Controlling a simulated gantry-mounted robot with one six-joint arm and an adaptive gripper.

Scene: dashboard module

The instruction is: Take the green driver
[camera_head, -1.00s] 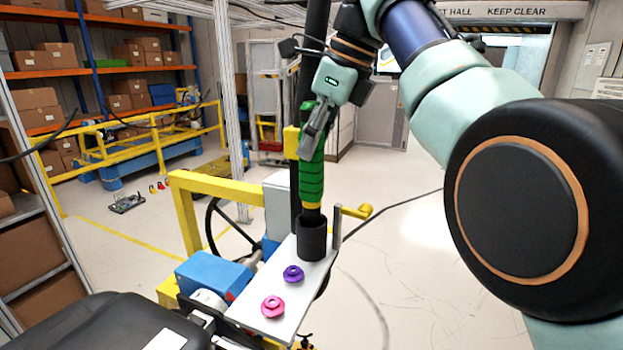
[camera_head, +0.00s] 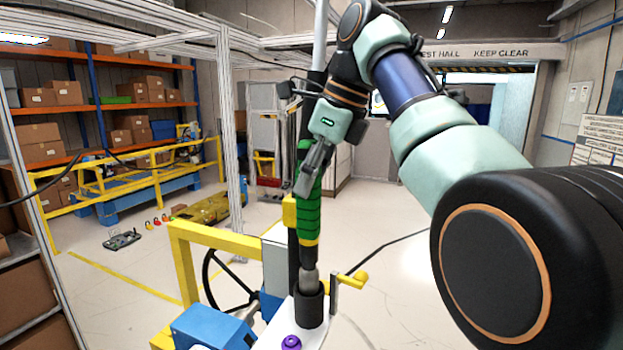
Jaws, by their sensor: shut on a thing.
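The green driver (camera_head: 308,215) stands upright in the middle of the view, with a green ribbed grip, a yellow band and a dark lower part. Its lower end shows a grey section just above a black cylindrical holder (camera_head: 309,307). I cannot tell whether the tip is still inside the holder. My gripper (camera_head: 309,182) is shut on the upper part of the green driver, with a grey finger across its front. The far finger is hidden behind the driver.
The holder stands on a light plate with a purple flanged knob (camera_head: 291,342) at the bottom edge. A yellow frame (camera_head: 215,236), a black steering wheel (camera_head: 212,280) and a blue box (camera_head: 212,328) are to the left. A yellow-handled crank (camera_head: 352,280) is close on the right.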

